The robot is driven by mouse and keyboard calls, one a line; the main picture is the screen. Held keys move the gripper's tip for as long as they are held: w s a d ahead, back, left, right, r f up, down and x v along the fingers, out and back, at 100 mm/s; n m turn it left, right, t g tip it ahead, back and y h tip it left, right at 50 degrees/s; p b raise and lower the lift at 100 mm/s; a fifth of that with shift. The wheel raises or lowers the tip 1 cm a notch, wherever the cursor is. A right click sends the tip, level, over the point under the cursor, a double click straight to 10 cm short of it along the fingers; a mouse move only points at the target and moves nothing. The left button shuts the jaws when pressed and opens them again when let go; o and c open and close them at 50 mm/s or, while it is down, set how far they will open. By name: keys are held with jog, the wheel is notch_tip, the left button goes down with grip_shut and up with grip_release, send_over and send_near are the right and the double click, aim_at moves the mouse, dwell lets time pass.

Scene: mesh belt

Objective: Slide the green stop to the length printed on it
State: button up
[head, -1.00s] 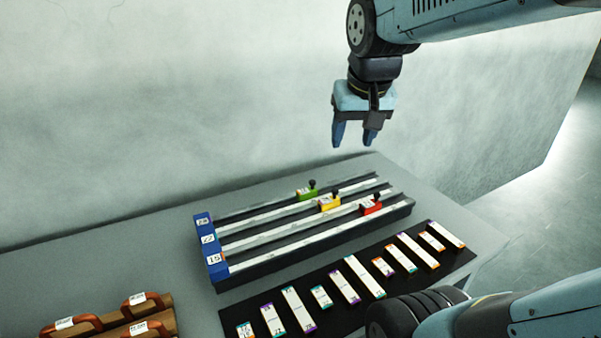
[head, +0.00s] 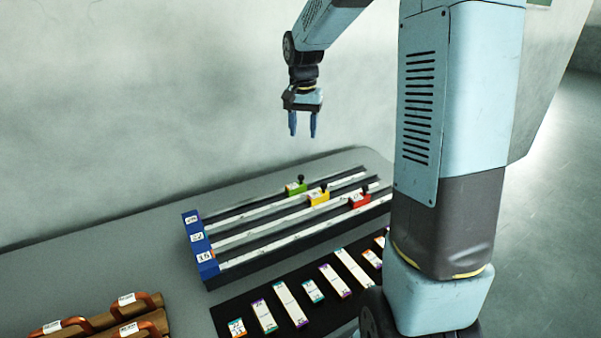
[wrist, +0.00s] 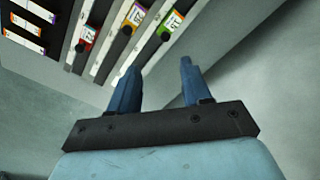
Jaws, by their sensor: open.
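The green stop (head: 295,188), with a white label and a black knob, sits on the rearmost rail of the measuring rack (head: 222,266). It also shows in the wrist view (wrist: 171,22); its label is too small to read surely. The yellow stop (head: 317,198) and red stop (head: 358,201) sit on the middle and front rails. A blue end block (head: 199,248) with several number labels closes the rack's left end. My gripper (head: 302,134) is open and empty, fingers pointing down, in the air above and behind the green stop, touching nothing.
A black mat (head: 235,308) with several white labelled strips lies in front of the rack, partly hidden by my arm. Wooden pieces with orange handles (head: 146,299) lie at the front left. The wall (head: 130,110) rises close behind the table (head: 120,240).

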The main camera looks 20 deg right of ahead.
aim_at(301, 176)
jog(key=shift+m, duration=0.3)
jog(key=f, duration=0.5)
jog(key=w+f, duration=0.1)
jog(key=f, duration=0.4)
jog(key=w+f, duration=0.1)
jog(key=f, duration=0.5)
jog(key=shift+w, duration=0.1)
jog(key=shift+c, duration=0.2)
grip_shut()
